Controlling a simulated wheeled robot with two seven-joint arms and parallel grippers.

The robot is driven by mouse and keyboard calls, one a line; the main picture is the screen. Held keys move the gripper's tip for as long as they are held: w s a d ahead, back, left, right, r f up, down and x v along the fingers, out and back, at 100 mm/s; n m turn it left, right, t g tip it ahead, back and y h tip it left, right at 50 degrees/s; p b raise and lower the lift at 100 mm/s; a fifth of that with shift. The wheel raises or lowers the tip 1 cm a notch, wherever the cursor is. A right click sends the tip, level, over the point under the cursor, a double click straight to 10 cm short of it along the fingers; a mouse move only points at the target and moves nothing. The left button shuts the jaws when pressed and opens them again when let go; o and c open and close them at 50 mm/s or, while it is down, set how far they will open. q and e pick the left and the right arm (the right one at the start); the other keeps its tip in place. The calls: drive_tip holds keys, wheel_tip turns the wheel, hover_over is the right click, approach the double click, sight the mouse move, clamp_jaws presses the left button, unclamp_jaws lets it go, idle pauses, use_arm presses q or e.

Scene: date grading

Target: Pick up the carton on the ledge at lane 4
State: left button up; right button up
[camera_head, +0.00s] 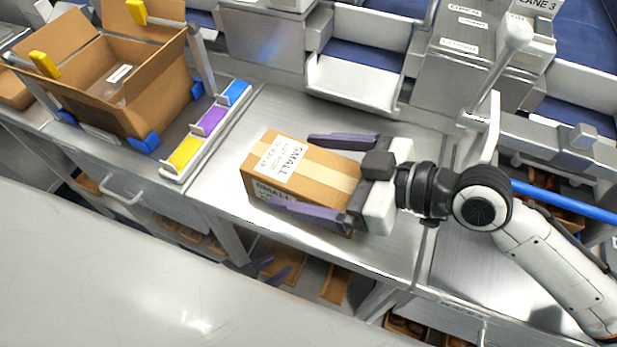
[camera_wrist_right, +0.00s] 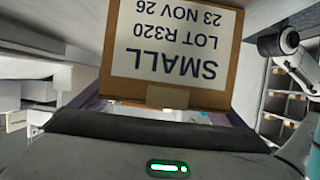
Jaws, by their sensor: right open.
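The closed brown carton (camera_head: 318,183) sits on the metal ledge (camera_head: 222,187), tape along its top and a white SMALL label near its left end. In the right wrist view the carton (camera_wrist_right: 228,58) shows its label upside down, reading SMALL, LOT R320, 23 NOV 26. My right gripper (camera_head: 287,170) is open, its purple fingers along the carton's far and near long sides. A gap shows at the far finger; contact at the near one is unclear.
An open brown box (camera_head: 160,100) with yellow and blue clips stands at the left, beside yellow, purple and blue strips (camera_head: 210,121). A metal chute (camera_head: 355,82) lies behind the carton. A white-knobbed lever (camera_head: 515,32) stands behind my right arm. A LANE 3 sign (camera_head: 537,5) is top right.

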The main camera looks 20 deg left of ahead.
drive_tip(key=c, duration=1.4)
drive_tip(key=shift+r, duration=0.15)
drive_tip(key=shift+c, duration=1.3)
